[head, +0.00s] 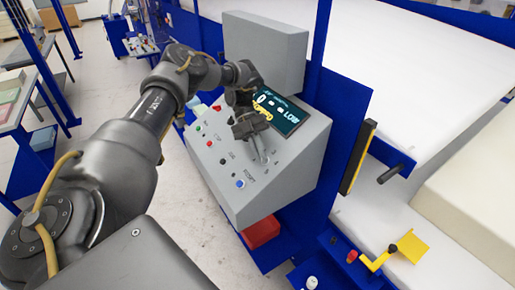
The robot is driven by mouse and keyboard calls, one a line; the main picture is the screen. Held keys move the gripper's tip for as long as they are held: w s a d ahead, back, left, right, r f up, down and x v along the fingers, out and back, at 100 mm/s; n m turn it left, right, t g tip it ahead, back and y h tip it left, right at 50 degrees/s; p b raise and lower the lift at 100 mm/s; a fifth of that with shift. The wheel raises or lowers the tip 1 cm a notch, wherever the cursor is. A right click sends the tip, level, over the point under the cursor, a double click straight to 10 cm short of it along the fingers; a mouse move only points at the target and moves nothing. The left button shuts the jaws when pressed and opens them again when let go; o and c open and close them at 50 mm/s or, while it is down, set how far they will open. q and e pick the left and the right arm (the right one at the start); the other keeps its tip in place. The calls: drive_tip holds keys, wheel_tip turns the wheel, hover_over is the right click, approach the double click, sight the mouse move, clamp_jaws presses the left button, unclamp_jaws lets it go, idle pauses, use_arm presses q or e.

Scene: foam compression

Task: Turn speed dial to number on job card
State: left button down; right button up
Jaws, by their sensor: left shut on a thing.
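My left gripper (261,153) is at the sloped face of the grey control console (290,165), just below its screen. Its jaws are shut on the speed dial, which the fingers hide almost wholly. The dial's pointer and numbers cannot be read. The dark screen (288,116) shows a "0", the word "LOW" and yellow marks, partly covered by my left wrist. I cannot pick out a job card. My right gripper is not in view.
Red, green and blue buttons (240,183) line the console's left and lower face. A grey box (264,50) stands behind it. Blue frame posts and a white bed (415,75) lie to the right. A red box (262,231) sits below the console. Open floor is at left.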

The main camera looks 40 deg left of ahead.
use_arm(q)
drive_tip(key=shift+s+d+f, duration=0.1)
drive_tip(key=shift+f, duration=0.05)
idle(0.4)
drive_tip(key=c, duration=1.5)
unclamp_jaws()
drive_tip(key=shift+d, duration=0.1)
drive_tip(key=shift+r, duration=0.35)
wheel_tip(320, 180, up, 2)
drive_tip(key=shift+r+b, duration=0.1)
drive_tip(key=shift+b, duration=0.35)
drive_tip(key=s+d+r+b, duration=0.2)
drive_tip(key=s+r+b, duration=0.1)
drive_tip(key=s+d+r+b, duration=0.3)
drive_tip(key=s+r, duration=0.1)
drive_tip(key=s+d+r+b, duration=0.3)
drive_tip(key=s, duration=0.1)
drive_tip(key=shift+d+r, duration=0.15)
drive_tip(key=shift+d, duration=0.05)
